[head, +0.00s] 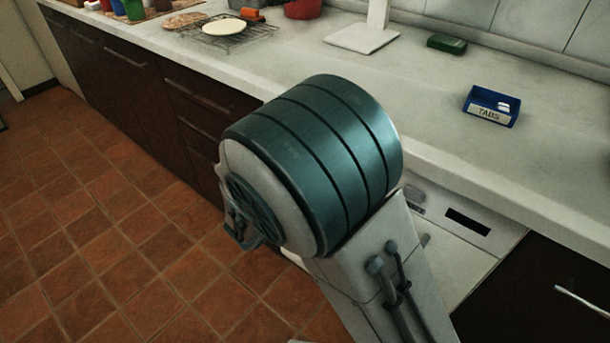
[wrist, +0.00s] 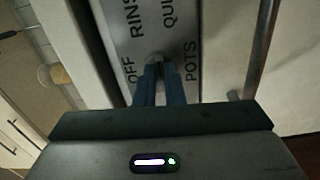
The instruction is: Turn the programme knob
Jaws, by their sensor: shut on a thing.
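The programme knob (wrist: 158,58) sits on a grey panel (wrist: 190,30) in the wrist view, with the words OFF, RINS…, QUI… and POTS around it. My gripper (wrist: 160,66) is shut on the knob, its two blue-grey fingers on either side. The fingers hide most of the knob, and I cannot tell which word it points to. In the head view, the white machine front (head: 468,222) with a dark display shows under the counter; my arm hides the knob and gripper there.
A bar handle (wrist: 263,50) runs to the right of the panel. On the counter (head: 400,95) are a blue TABS box (head: 491,106), a green block (head: 446,43), a wire rack (head: 205,42) and a red pot (head: 303,9). The tiled floor (head: 120,200) at left is clear.

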